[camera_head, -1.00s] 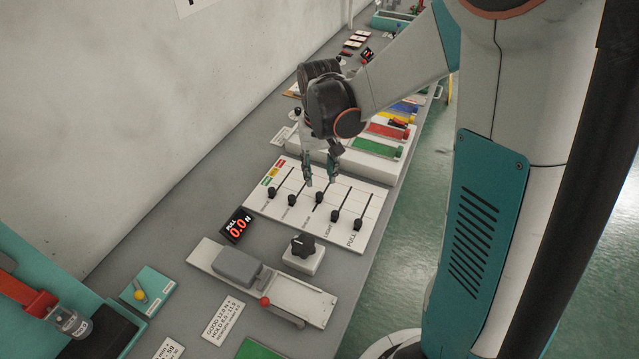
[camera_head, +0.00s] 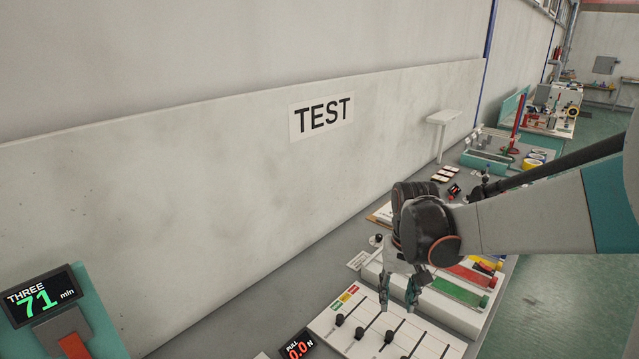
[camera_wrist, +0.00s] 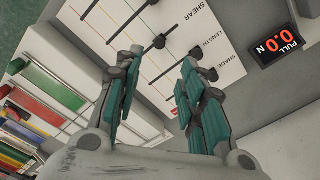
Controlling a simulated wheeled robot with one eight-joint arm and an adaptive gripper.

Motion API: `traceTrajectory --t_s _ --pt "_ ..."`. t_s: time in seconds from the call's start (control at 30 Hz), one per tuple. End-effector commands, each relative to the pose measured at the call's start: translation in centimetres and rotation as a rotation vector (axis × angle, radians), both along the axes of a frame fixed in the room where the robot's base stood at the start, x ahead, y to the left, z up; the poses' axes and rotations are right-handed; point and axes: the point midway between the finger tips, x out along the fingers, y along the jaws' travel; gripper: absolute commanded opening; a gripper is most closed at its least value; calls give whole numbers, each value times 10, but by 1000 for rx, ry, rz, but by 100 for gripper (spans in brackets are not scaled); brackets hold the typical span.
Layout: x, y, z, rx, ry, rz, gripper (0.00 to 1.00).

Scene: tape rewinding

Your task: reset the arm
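My gripper (camera_head: 399,292) hangs from my arm above the far edge of the white slider panel (camera_head: 325,322) on the bench. Its two teal fingers are apart with nothing between them. In the wrist view my gripper (camera_wrist: 150,85) also shows open over the slider panel (camera_wrist: 215,20), with black knobs and the words SHEAR, LENGTH and SHADE showing past the fingers. My arm reaches in from the right side of the head view.
A PULL display (camera_head: 298,346) reads 0.0 N beside the panel. Coloured strips in a white rack (camera_head: 465,290) lie beyond it. A TEST sign (camera_head: 321,117) is on the wall. A display at left (camera_head: 40,297) reads THREE 71 min. Green floor is clear at right.

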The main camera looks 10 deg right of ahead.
Motion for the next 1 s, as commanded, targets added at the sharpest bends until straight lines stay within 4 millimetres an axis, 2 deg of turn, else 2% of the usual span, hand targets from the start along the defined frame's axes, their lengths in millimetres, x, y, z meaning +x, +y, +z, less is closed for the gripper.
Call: traceTrajectory --t_s 0.3,0.5,0.73,1.0 --pt "-46 10 50 -12 -164 53 37" --pt "-78 16 74 -23 -283 91 37" --pt "-117 22 89 -37 -419 134 37" --pt "-150 27 92 -54 -556 175 37"
